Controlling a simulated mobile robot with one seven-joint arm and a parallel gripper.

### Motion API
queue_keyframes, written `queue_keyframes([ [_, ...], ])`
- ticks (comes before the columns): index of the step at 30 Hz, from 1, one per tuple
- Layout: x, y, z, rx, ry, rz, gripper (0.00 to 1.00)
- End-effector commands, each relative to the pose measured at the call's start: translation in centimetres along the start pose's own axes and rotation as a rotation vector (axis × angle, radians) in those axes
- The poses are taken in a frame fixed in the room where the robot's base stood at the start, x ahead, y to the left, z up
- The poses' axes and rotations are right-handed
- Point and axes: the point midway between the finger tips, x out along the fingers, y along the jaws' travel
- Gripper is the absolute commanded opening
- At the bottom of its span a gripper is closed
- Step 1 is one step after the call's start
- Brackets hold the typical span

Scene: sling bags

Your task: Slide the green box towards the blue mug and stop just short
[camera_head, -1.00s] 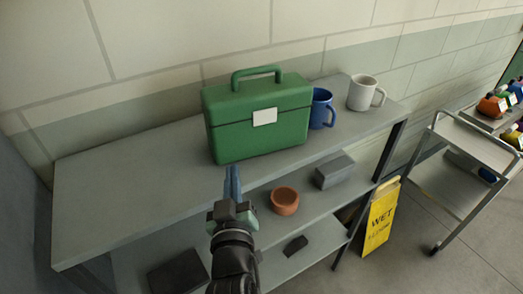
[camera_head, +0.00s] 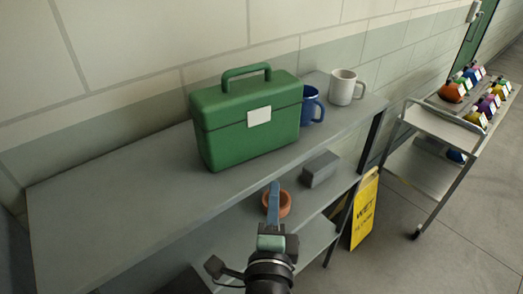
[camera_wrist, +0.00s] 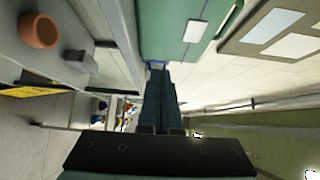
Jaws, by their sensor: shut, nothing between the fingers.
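The green box (camera_head: 235,140), with a carry handle and a white label, stands upright on the top shelf (camera_head: 110,190). The blue mug (camera_head: 311,106) is just right of it, partly hidden behind the box's right end, so I cannot tell the gap between them. My gripper (camera_head: 273,188) is shut and empty, in front of the shelf's front edge, below the right half of the box and apart from it in the head view. In the wrist view the box (camera_wrist: 165,30) fills the top middle, beyond my shut fingertips (camera_wrist: 157,68).
A white mug (camera_head: 342,87) stands right of the blue mug. A terracotta pot (camera_head: 285,205) and a grey block (camera_head: 320,169) are on the lower shelf. A yellow wet-floor sign (camera_head: 363,212) and a metal cart (camera_head: 440,125) stand to the right. The top shelf's left side is clear.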

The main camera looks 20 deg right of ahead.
Motion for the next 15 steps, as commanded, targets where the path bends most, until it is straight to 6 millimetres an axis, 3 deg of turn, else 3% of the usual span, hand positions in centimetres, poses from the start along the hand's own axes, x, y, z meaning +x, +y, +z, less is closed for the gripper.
queue_keyframes([
  [5,1.4,-0.3,0.0,0.009,0.001,0.000,0.00],
  [15,6.5,-0.4,-0.1,0.006,0.002,0.001,0.00],
])
